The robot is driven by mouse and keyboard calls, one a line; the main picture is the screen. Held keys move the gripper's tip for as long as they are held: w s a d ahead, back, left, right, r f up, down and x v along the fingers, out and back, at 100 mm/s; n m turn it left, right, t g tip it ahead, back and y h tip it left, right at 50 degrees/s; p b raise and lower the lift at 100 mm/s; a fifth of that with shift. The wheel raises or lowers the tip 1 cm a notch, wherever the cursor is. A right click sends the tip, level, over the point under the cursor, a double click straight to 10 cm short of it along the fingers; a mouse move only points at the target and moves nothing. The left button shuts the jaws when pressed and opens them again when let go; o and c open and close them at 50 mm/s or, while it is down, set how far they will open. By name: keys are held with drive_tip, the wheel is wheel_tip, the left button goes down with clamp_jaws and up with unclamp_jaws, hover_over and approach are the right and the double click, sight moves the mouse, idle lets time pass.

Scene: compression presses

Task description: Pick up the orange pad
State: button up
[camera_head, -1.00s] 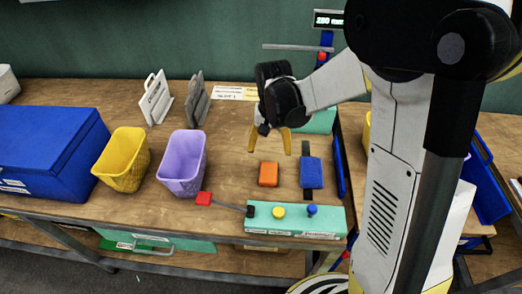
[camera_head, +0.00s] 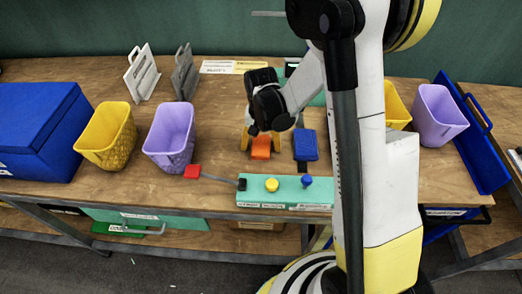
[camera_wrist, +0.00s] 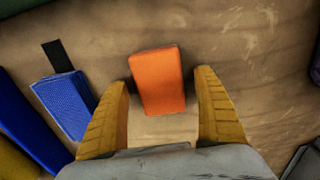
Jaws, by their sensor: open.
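The orange pad (camera_head: 261,148) lies on the wooden table, left of a blue pad (camera_head: 306,145). My gripper (camera_head: 267,147) is over the orange pad, its yellow fingers pointing down. In the wrist view the orange pad (camera_wrist: 158,81) shows between and a little beyond the two open fingers (camera_wrist: 163,105), with a gap on each side. Nothing is held. In the head view my gripper hides the far part of the orange pad.
A teal control box (camera_head: 285,192) with yellow and blue buttons and a red-ended lever (camera_head: 193,172) stands at the front edge. Purple (camera_head: 170,138) and yellow (camera_head: 107,137) bins stand left. The blue pad (camera_wrist: 65,103) lies left of the fingers in the wrist view.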

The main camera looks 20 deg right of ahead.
sight(261, 144)
drive_tip(key=c, duration=1)
drive_tip(key=shift+r, duration=0.1)
drive_tip(key=shift+r+p, duration=0.25)
drive_tip(key=shift+p, duration=0.05)
wheel_tip(261, 144, up, 4)
drive_tip(key=shift+p, duration=1.1)
drive_tip(key=s+d+r+p, duration=0.1)
drive_tip(key=s+d+r, duration=0.1)
drive_tip(key=s, duration=0.1)
drive_tip(key=s+d+r+p, duration=0.1)
drive_tip(key=s+d+r, duration=0.1)
drive_tip(key=s, duration=0.1)
drive_tip(key=s+d+r+p, duration=0.1)
drive_tip(key=s+d+r, duration=0.1)
drive_tip(key=s+d, duration=0.1)
drive_tip(key=shift+s+r, duration=0.15)
drive_tip(key=shift+s, duration=0.1)
